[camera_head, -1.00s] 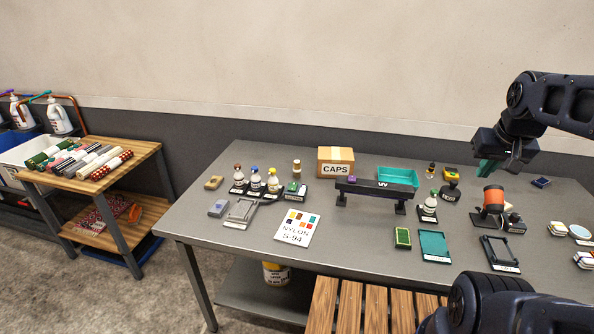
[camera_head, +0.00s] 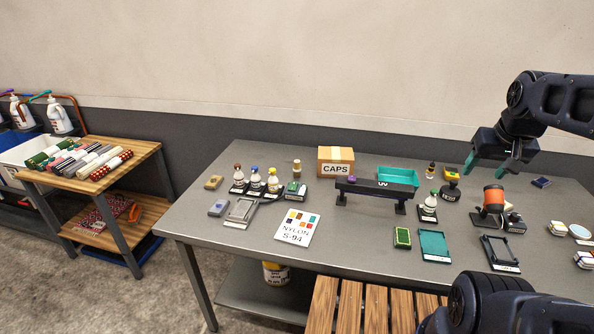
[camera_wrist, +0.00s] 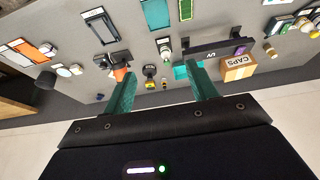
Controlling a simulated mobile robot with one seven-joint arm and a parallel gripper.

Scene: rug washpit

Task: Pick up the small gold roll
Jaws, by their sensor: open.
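A small tan-gold upright cylinder (camera_head: 297,168) stands at the back of the grey table, left of the CAPS box; it is the closest match to the small gold roll, though too small to be certain. In the wrist view a similar small cylinder (camera_wrist: 270,50) shows at the right, beyond the CAPS box. My gripper (camera_head: 494,170) is open and empty above the table's back right, well to the right of the cylinder. Its two teal fingers are spread apart in the wrist view (camera_wrist: 161,72).
The CAPS box (camera_head: 336,161), a teal tray (camera_head: 398,177) and a black UV bar (camera_head: 374,189) stand between gripper and cylinder. Capped bottles (camera_head: 255,181) stand left of it. An orange cylinder (camera_head: 493,198) is below my gripper. A wooden cart (camera_head: 134,154) holds rug rolls.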

